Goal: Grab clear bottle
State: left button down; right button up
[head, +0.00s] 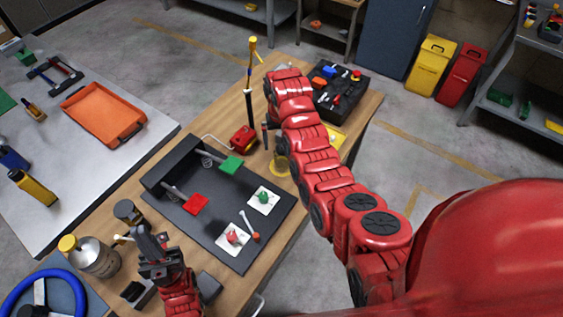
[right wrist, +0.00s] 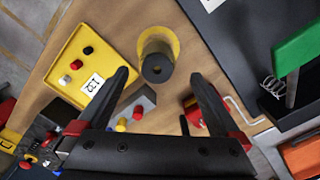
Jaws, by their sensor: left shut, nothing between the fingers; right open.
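A bottle-like cylinder (right wrist: 158,40) with a yellow see-through wall and a dark round cap stands on the wooden table in the right wrist view. I cannot tell for sure that it is the clear bottle. It lies between my open right gripper (right wrist: 160,76) fingers as seen in that view, with nothing gripped. A greyish jar (head: 98,260) with a yellow lid is at lower left. My left gripper (head: 146,238) is shut and empty, to the right of that jar.
A yellow tray (right wrist: 62,84) with pegs and a grey block (right wrist: 146,98) are near the cylinder. A dark board (head: 225,200) with red and green plates fills the table middle. A tool tray (head: 350,78) is at the back.

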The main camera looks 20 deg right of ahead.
aim_at(280, 147)
notch_tip(280, 147, down, 4)
jog(key=shift+w+r+b, duration=0.1)
jog(key=shift+w+b, duration=0.05)
jog(key=shift+b, duration=0.15)
jog(key=shift+s+f, duration=0.3)
jog(key=shift+f, duration=0.2)
jog(key=shift+d+f, duration=0.1)
jog(key=shift+f, duration=0.25)
notch_tip(280, 147, down, 4)
jog(key=shift+w+d+f+b, duration=0.1)
jog(key=shift+b, duration=0.7)
jog(key=shift+c, duration=0.2)
jog(key=c, duration=1.4)
jog(key=shift+o, duration=0.2)
